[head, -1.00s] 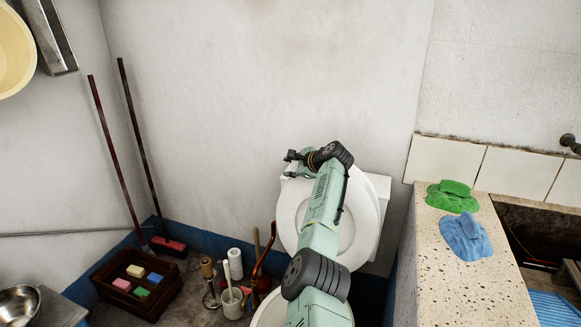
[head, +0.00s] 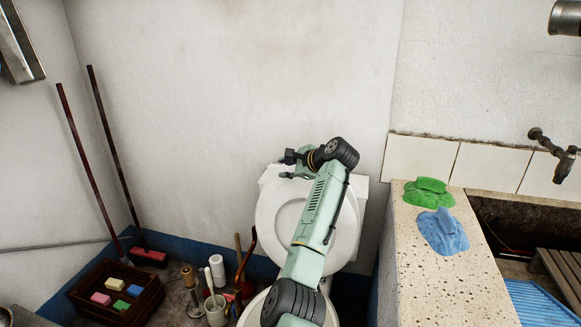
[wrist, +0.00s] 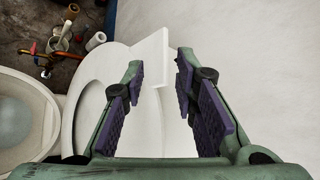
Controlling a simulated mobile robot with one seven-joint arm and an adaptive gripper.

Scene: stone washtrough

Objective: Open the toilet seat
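The white toilet seat (head: 266,232) stands raised and nearly upright against the white tank (head: 361,190), behind the bowl (head: 250,317). My arm crosses in front and hides much of its middle and right side. My gripper (head: 289,166) is at the top left of the seat and tank in the head view. In the wrist view my gripper (wrist: 160,78) is open, its two purple-padded fingers apart. A white slab edge (wrist: 150,58) lies between and beyond them. The seat ring (wrist: 85,110) is left of the fingers, and the open bowl (wrist: 22,120) is farther left.
A counter (head: 425,280) with green (head: 428,192) and blue (head: 441,232) cloths is right of the toilet. A brush holder (head: 216,311) and other tools stand close on the left, beside a crate (head: 150,300) of sponges. Two long-handled brushes lean on the left wall.

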